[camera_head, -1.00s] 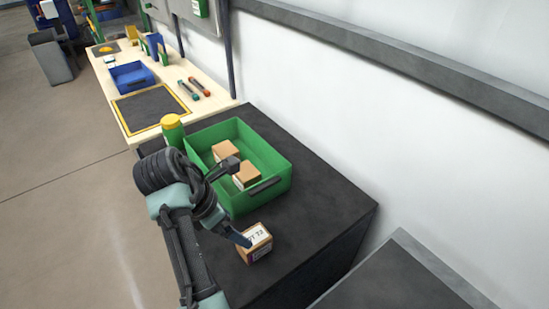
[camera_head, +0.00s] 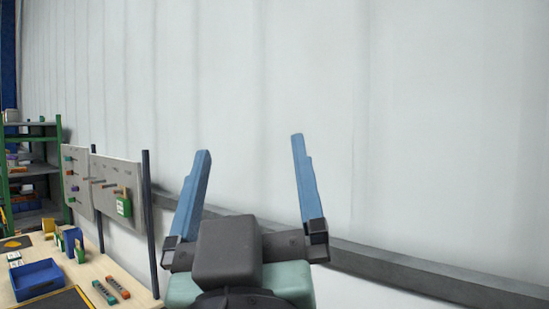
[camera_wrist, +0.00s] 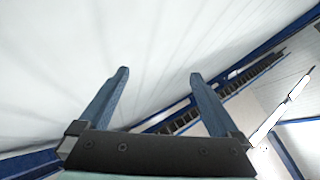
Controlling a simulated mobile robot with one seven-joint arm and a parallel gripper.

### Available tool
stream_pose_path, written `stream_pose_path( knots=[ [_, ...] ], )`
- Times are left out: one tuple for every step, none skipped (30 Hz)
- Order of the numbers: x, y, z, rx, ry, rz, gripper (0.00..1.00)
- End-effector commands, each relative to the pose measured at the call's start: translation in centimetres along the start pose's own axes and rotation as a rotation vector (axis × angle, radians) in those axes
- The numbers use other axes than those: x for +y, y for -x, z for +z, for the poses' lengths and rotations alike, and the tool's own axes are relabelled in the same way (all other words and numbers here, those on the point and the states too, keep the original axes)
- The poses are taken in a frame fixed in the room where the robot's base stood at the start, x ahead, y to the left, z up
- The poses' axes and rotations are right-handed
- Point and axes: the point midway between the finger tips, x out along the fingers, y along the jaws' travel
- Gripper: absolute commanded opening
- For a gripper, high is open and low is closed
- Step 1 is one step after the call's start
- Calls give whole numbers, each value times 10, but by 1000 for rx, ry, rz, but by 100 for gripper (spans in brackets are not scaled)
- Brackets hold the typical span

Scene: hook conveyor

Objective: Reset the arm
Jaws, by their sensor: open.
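My gripper (camera_head: 247,145) is raised high in front of the white wall in the head view. Its two blue fingers point up and stand wide apart with nothing between them. In the wrist view my gripper (camera_wrist: 157,75) also shows open and empty, with the white wall and a blue-edged structure beyond it.
At the lower left of the head view is a light wooden workbench (camera_head: 100,265) with a blue bin (camera_head: 38,280) and tools (camera_head: 111,290). A pegboard (camera_head: 118,188) and a green shelf unit (camera_head: 30,170) stand behind. A grey rail (camera_head: 400,266) runs along the wall (camera_head: 420,120).

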Motion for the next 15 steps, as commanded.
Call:
stream_pose_path(
  knots=[
    [13,8,-21,68,-57,26,98],
    [19,12,-32,103,-87,36,98],
    [25,17,-43,140,-120,46,98],
    [28,20,-49,161,-139,51,98],
    [30,22,-53,176,-153,55,98],
    [32,24,-57,191,-165,57,98],
    [33,25,-59,197,-171,58,98],
    [34,25,-60,200,-175,58,98],
    [34,26,-60,202,-177,58,98],
    [34,25,-60,201,-177,58,98],
    [33,25,-60,200,-176,58,98],
    [33,25,-60,200,-176,57,98],
    [33,25,-60,199,-175,57,98],
    [33,25,-60,199,-175,57,98],
    [33,25,-59,198,-175,57,98]
  ],
)
